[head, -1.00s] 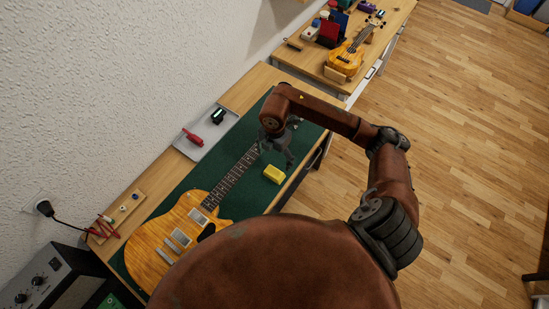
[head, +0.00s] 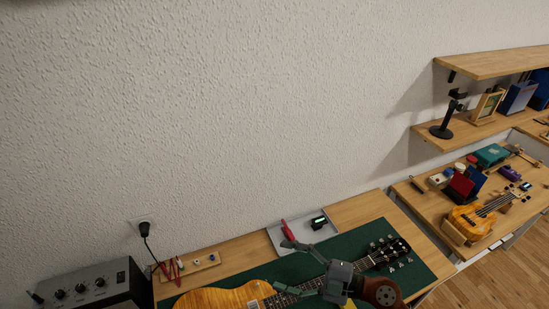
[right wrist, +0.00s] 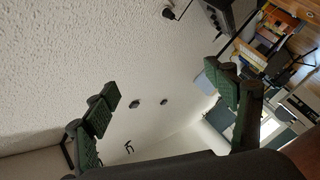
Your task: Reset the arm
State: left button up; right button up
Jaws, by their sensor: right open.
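My right arm (head: 382,291) comes in at the bottom of the head view. Its grey right gripper (head: 288,266) is over the guitar, with its fingers apart and nothing between them. In the right wrist view the two dark green finger pads of the right gripper (right wrist: 168,103) stand wide apart, with the white wall behind them. My left gripper is not in view. An orange electric guitar (head: 222,299) lies on a green mat (head: 345,246); the gripper hides part of its neck. A yellow block (head: 347,304) shows partly behind my arm.
A grey tray (head: 292,233) holds a red tool and a small dark device. An amplifier (head: 92,288) stands at lower left. A ukulele (head: 473,222) and several small things are on the right-hand bench. Shelves (head: 490,62) jut from the wall at right.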

jog(key=w+d+r+m+t, duration=0.5)
jog(key=d+r+m+t, duration=0.1)
jog(key=d+r+t, duration=0.15)
jog(key=w+d+m+t+h, duration=0.3)
jog(key=d+m+t+h, duration=0.4)
jog(key=d+m+h, duration=0.3)
jog(key=s+d+f+m+g+h, duration=0.3)
jog(key=d+f+m+g+h, duration=0.45)
jog(key=d+f, duration=0.95)
jog(key=s+d+f+m+g+h, duration=0.2)
jog(key=s+f+g, duration=0.2)
jog(key=s+f, duration=0.75)
jog(key=s+a+f+n+g+y, duration=0.1)
jog(key=s+a+f+g, duration=0.15)
jog(key=s+f, duration=0.35)
jog(key=s+a+f+g+y, duration=0.1)
jog(key=s+a+f+g, duration=0.15)
jog(key=s+f, duration=0.35)
notch_tip(320, 180, down, 25)
jog(key=s+g, duration=0.2)
jog(key=s+f+n+g, duration=0.1)
jog(key=s+f, duration=1.9)
jog(key=shift+a+y, duration=0.15)
jog(key=shift+y, duration=0.3)
